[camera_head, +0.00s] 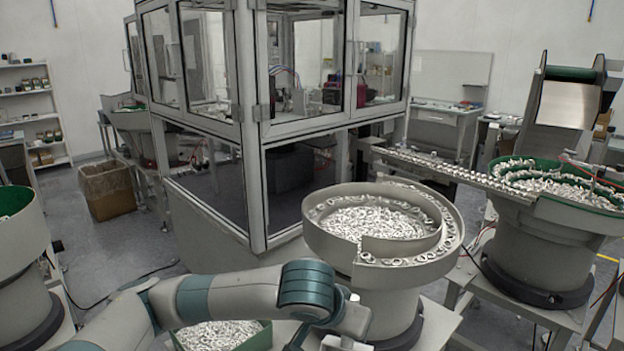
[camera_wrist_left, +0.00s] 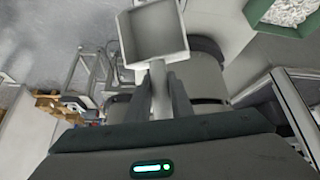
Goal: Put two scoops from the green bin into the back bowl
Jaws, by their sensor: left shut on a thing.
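In the left wrist view my left gripper (camera_wrist_left: 161,95) is shut on the handle of a grey scoop (camera_wrist_left: 153,35). The scoop's square pan points away from the fingers and looks empty. The green bin (camera_wrist_left: 280,28), filled with small pale parts, shows at the top right of that view, apart from the scoop. In the head view the green bin (camera_head: 262,340) is at the bottom, partly hidden behind my left arm. A grey bowl (camera_head: 322,240) full of pale ring-like parts stands in the middle. A green-lined bowl (camera_head: 545,208) stands farther back on the right. My right gripper is out of view.
A glass-walled machine cabinet (camera_head: 205,110) stands behind the middle bowl. A track (camera_head: 440,168) runs from the cabinet to the right bowl. Another green-lined bowl (camera_head: 20,250) is at the left edge. A cardboard box (camera_head: 107,192) sits on the floor at the left.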

